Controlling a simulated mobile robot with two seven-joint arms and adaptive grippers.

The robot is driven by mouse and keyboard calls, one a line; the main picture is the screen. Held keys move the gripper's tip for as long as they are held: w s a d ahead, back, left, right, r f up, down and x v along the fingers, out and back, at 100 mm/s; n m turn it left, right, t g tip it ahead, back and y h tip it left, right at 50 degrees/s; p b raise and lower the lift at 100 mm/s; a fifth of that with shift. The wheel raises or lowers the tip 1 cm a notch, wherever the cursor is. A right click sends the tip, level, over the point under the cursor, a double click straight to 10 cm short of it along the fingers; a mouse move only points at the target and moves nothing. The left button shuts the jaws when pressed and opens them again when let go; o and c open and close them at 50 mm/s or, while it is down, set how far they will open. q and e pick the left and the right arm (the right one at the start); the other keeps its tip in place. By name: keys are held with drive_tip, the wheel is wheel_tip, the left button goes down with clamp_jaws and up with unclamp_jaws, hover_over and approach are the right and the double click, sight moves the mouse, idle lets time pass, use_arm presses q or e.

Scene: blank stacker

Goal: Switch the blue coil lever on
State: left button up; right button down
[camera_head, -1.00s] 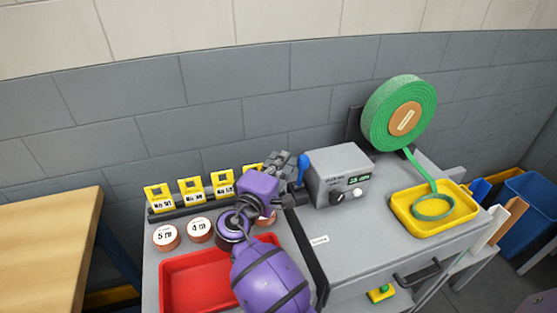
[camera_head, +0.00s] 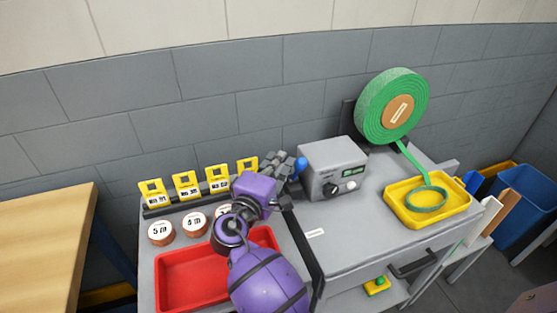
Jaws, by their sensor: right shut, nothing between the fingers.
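The blue lever (camera_head: 300,165) is on the left side of the grey control box (camera_head: 320,181), which has a small green display and two knobs. Its rounded blue end shows; its lower part is hard to see behind my fingers. My right gripper (camera_head: 287,163), on the purple arm, is shut and empty just left of the lever. Its fingertips are very close to the blue end; I cannot tell if they touch. My left gripper is not in view.
A green coil (camera_head: 373,117) stands behind a yellow tray (camera_head: 397,208) holding a green loop. A red tray (camera_head: 170,287), round labelled discs (camera_head: 161,232) and yellow tags (camera_head: 187,185) lie left. The grey bench top (camera_head: 350,227) before the box is clear.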

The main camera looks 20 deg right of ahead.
drive_tip(key=shift+s+d+f, duration=0.1)
drive_tip(key=v, duration=1.2)
